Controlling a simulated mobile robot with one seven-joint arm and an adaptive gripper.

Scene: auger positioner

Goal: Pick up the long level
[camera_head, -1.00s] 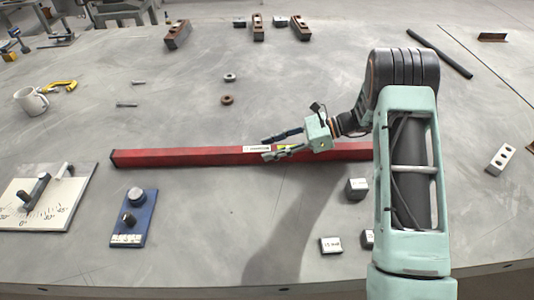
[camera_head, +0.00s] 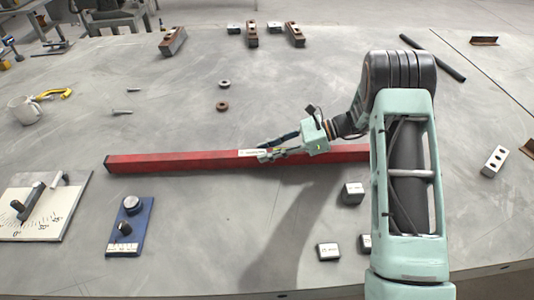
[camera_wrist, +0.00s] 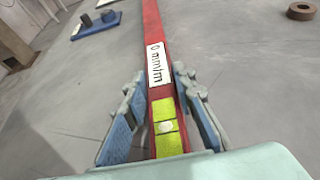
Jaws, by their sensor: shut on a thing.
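The long level (camera_head: 190,161) is a long red bar lying across the middle of the grey table. Its right end is hidden behind my arm. In the wrist view the level (camera_wrist: 153,25) runs away from me, with a white label and a yellow-green vial window near my fingers. My gripper (camera_head: 266,150) is at the middle of the level, beside the white label. In the wrist view my gripper (camera_wrist: 160,105) has one finger on each side of the bar, shut on it. I cannot tell any gap between bar and table.
A blue plate with black knobs (camera_head: 130,228) and a white angle plate (camera_head: 45,205) lie at the front left. Small metal blocks (camera_head: 352,193) stand at the front right. A mug (camera_head: 25,108) and two rings (camera_head: 222,106) lie behind the level.

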